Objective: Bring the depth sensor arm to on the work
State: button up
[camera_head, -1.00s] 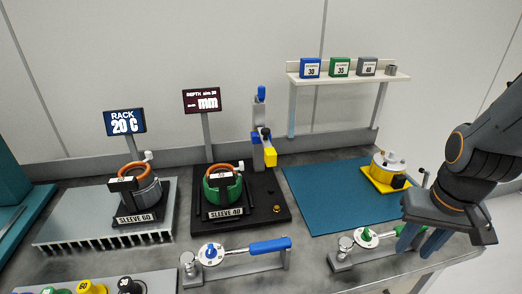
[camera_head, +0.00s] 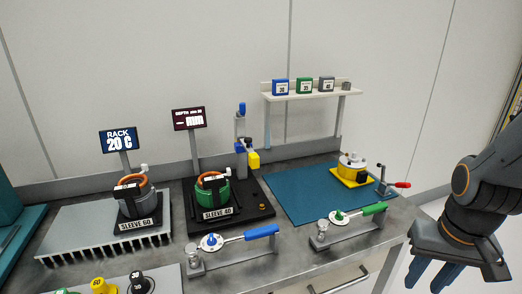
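The depth sensor arm appears to be the post with a blue top, a dark joint and a yellow head (camera_head: 252,158). It stands at the back right of the black base plate (camera_head: 262,213). Its yellow head is swung to the right of the green housing marked SLEEVE 40 (camera_head: 213,192), not above it. The DEPTH display (camera_head: 188,119) behind shows a dash and mm. My gripper (camera_head: 432,276) is at the lower right, beyond the bench edge, fingers pointing down and spread apart. It is far from the sensor arm and holds nothing I can see.
A grey housing marked SLEEVE 60 (camera_head: 139,200) stands on the ribbed rack at left. Two gauges with blue (camera_head: 262,231) and green (camera_head: 374,208) handles lie along the front. A yellow fixture (camera_head: 352,170) sits on the teal mat (camera_head: 295,205), whose middle is clear.

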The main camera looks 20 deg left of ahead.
aim_at(253, 158)
jog(key=z, duration=0.6)
jog(key=i, duration=0.65)
jog(key=u, duration=2.05)
jog(key=i, duration=0.5)
jog(key=u, duration=0.15)
jog(key=k, duration=1.3)
jog(key=z, duration=0.25)
jog(key=i, duration=0.5)
jog(key=z, duration=0.05)
